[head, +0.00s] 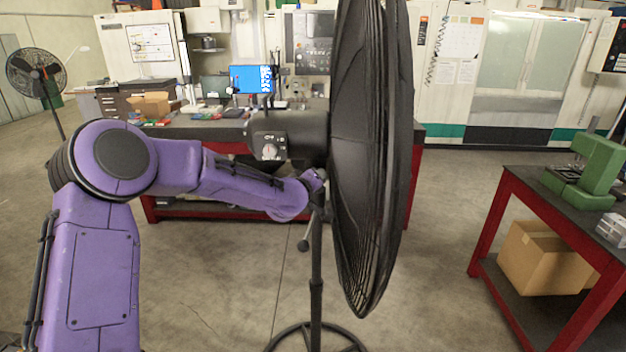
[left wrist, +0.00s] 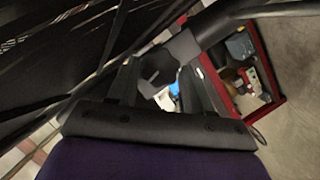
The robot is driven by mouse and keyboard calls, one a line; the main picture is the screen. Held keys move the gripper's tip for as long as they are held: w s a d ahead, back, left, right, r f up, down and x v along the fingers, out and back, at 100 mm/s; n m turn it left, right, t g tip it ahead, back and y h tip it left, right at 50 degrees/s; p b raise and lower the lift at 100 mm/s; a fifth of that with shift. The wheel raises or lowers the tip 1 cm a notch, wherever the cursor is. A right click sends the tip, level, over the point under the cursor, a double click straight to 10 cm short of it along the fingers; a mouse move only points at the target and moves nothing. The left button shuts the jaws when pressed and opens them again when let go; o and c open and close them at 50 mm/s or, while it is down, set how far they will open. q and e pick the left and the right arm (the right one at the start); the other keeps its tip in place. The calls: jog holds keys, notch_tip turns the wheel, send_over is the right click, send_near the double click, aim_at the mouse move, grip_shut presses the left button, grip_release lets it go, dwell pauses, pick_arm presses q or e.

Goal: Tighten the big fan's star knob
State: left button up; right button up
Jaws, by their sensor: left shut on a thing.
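The big fan (head: 370,150) stands side-on in the middle of the head view, its black cage facing right. Its motor housing (head: 270,138) carries a dial. The black stand pole (head: 316,260) runs down to a round base ring. My purple left arm comes in from the left below the housing. Its gripper (head: 316,180) is at the joint between pole and fan, mostly hidden in the head view. In the left wrist view my left gripper (left wrist: 160,78) is shut on the dark star knob (left wrist: 158,64), whose outline is dim. My right gripper is not in view.
A red-framed workbench (head: 225,135) with a monitor stands behind the fan. A red-framed table (head: 520,185) with a green machine (head: 590,175) is at the right, a cardboard box (head: 545,260) below it. A smaller fan (head: 38,75) stands far left. Floor around the base is clear.

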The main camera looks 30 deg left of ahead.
pick_arm(q)
jog(key=shift+m+g+y, duration=0.3)
jog(key=shift+m, duration=0.5)
jog(key=shift+d, duration=0.1)
jog(key=o, duration=1)
jog(key=shift+o, duration=0.2)
jog(key=shift+r, duration=0.1)
